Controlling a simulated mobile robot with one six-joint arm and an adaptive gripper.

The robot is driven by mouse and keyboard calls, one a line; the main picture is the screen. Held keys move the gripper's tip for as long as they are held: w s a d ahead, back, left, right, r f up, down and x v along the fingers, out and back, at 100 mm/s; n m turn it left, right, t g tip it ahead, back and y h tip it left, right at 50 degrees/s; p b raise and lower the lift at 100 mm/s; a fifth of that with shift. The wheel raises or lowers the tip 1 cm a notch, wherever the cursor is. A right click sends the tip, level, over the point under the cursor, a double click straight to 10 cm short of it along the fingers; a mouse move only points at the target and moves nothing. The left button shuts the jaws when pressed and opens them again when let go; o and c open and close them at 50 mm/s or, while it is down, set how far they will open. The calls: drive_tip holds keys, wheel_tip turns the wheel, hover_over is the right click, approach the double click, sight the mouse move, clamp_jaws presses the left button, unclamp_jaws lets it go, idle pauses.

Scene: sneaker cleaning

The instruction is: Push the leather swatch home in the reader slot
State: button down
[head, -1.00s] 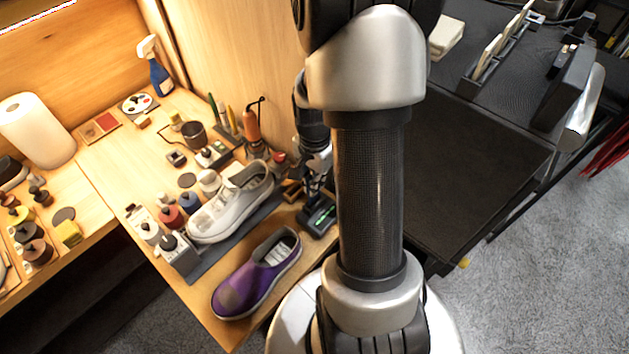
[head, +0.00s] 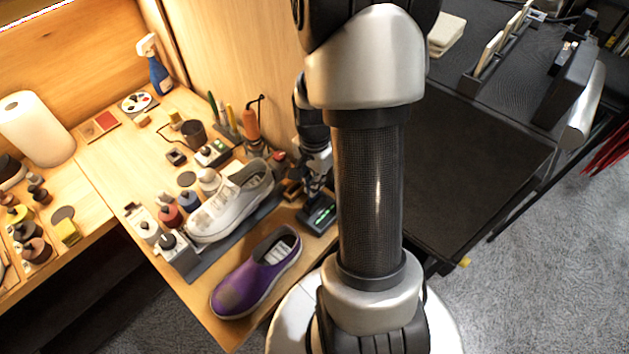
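A small dark device with a green light, which looks like the reader (head: 319,214), sits near the table's right edge, beside the purple shoe. My gripper (head: 314,197) points down right at the reader, partly hidden by my own arm. It is too small and dark to see whether its fingers are open or shut. I cannot make out the leather swatch or the slot; they may be hidden by the gripper.
A purple shoe (head: 256,275) lies at the front edge of the table. A white-grey shoe (head: 222,210) rests on a grey tray (head: 205,262) just behind it. Bottles, a corded orange tool (head: 251,127) and a wooden partition (head: 225,45) stand close by on the left and behind.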

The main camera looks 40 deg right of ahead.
sight(315, 199)
drive_tip(key=shift+f+b, duration=1.1)
drive_tip(key=shift+f, duration=0.45)
drive_tip(key=c, duration=1.7)
unclamp_jaws()
drive_tip(key=shift+r, duration=0.15)
wheel_tip(315, 199, up, 12)
drive_tip(key=shift+f, duration=0.1)
drive_tip(key=shift+a, duration=0.1)
drive_tip(key=s+a+r+n+t, duration=0.1)
drive_tip(key=s+a+r+n, duration=0.2)
drive_tip(key=a+r+n, duration=0.1)
drive_tip(key=s+a+r+n+t, duration=0.2)
drive_tip(key=s+a+r+n, duration=0.1)
drive_tip(key=a+n, duration=0.4)
drive_tip(key=s+a+r+n+t, duration=0.1)
drive_tip(key=s+a+r+n, duration=0.2)
drive_tip(key=a, duration=0.6)
wheel_tip(315, 199, up, 2)
drive_tip(key=shift+s+r+n+t, duration=0.15)
drive_tip(key=shift+n+t, duration=0.15)
drive_tip(key=shift+n, duration=1.3)
